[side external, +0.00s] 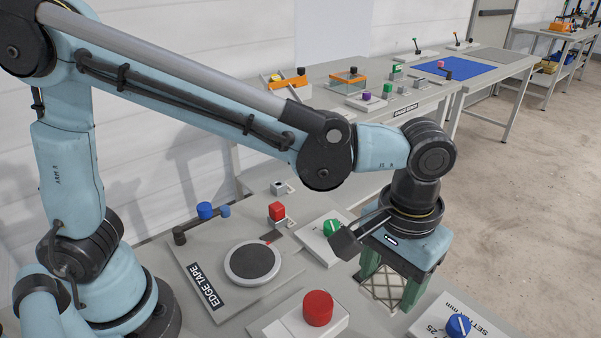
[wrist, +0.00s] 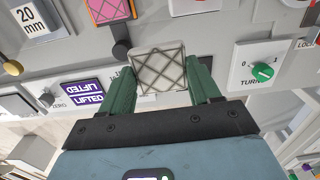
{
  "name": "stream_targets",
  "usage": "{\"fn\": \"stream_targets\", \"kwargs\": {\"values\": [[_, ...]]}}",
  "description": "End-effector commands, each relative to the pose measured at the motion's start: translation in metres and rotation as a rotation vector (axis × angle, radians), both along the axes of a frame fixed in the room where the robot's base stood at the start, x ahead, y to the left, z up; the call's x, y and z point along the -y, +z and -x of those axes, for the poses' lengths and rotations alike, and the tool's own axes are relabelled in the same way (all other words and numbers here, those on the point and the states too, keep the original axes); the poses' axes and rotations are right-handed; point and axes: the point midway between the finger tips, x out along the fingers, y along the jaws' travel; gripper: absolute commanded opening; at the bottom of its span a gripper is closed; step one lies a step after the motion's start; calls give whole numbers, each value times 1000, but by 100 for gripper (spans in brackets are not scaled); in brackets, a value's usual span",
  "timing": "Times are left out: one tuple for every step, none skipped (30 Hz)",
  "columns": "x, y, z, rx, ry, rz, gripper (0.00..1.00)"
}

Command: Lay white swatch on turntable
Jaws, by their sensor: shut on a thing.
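The white swatch (wrist: 160,70) is a pale square with a dark crossed-line pattern. In the wrist view it sits between the two green fingers of my gripper (wrist: 163,78), which are shut on it. In the side view my gripper (side external: 388,292) points down at the right of the bench, and the pale patterned swatch (side external: 383,288) shows between its fingers. A round dark disc with a light rim, apparently the turntable (side external: 252,262), lies to the left of my gripper on the plate marked EDGE TAPE. Its top looks bare. I cannot make it out in the wrist view.
A green knob (side external: 331,228) and a red button (side external: 318,308) stand between the disc and my gripper. A red block (side external: 277,211) stands behind the disc. A blue knob (side external: 458,325) is at front right. The wrist view also shows a pink patterned square (wrist: 110,10).

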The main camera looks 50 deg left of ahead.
Motion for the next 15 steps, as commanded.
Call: {"fn": "stream_targets", "kwargs": {"values": [[-4,4,5,0,16,0,34],[-7,6,7,0,31,0,34],[-12,10,11,0,54,0,34],[-16,12,15,0,75,0,34],[-21,15,19,0,96,0,34],[-27,18,24,0,127,0,34],[-32,21,29,0,152,0,34],[-38,23,33,0,176,0,34],[-45,26,39,0,210,0,34],[-50,28,44,0,236,0,34],[-55,29,48,0,261,0,34],[-61,31,55,0,294,0,34],[-66,32,59,0,319,0,34],[-71,33,64,0,344,0,34],[-78,34,70,0,377,0,34]]}}
